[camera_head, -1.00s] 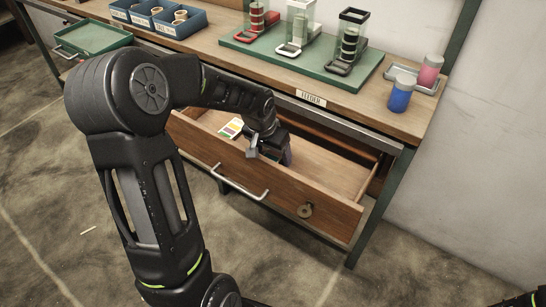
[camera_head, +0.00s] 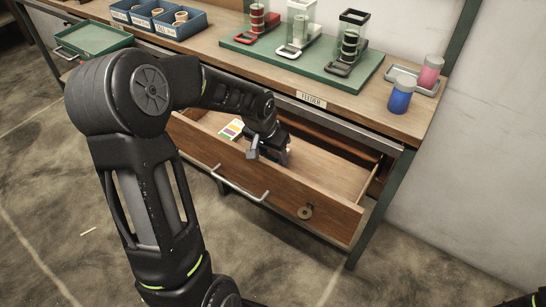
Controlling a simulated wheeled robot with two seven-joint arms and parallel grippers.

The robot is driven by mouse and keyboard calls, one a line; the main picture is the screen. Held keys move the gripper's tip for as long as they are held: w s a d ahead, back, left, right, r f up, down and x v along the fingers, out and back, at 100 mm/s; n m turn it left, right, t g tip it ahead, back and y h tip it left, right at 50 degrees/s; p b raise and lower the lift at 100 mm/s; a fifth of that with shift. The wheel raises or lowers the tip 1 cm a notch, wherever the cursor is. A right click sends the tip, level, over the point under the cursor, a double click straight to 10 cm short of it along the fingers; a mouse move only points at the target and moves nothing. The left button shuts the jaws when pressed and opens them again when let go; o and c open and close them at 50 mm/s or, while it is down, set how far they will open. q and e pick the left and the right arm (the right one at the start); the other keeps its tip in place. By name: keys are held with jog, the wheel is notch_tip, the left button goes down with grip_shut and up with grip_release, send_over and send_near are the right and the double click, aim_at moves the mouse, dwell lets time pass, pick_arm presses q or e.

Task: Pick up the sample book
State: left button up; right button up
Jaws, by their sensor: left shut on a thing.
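My left gripper (camera_head: 270,152) reaches down into the open wooden drawer (camera_head: 325,180). It is shut on a small dark, bluish thing (camera_head: 288,154), apparently the sample book, which is mostly hidden behind the gripper. I cannot tell whether it touches the drawer floor. A card with coloured patches (camera_head: 231,129) lies in the drawer to the left of the gripper, apart from it. My right gripper is not in view; only a bit of my right arm shows in the bottom right corner.
A green tray (camera_head: 92,40) is at left. The drawer's right part is empty.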

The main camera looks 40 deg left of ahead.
aim_at(273, 158)
pick_arm(q)
jog(key=shift+r, duration=0.1)
notch_tip(273, 158, up, 10)
jog(key=p, duration=0.2)
dwell(0.8)
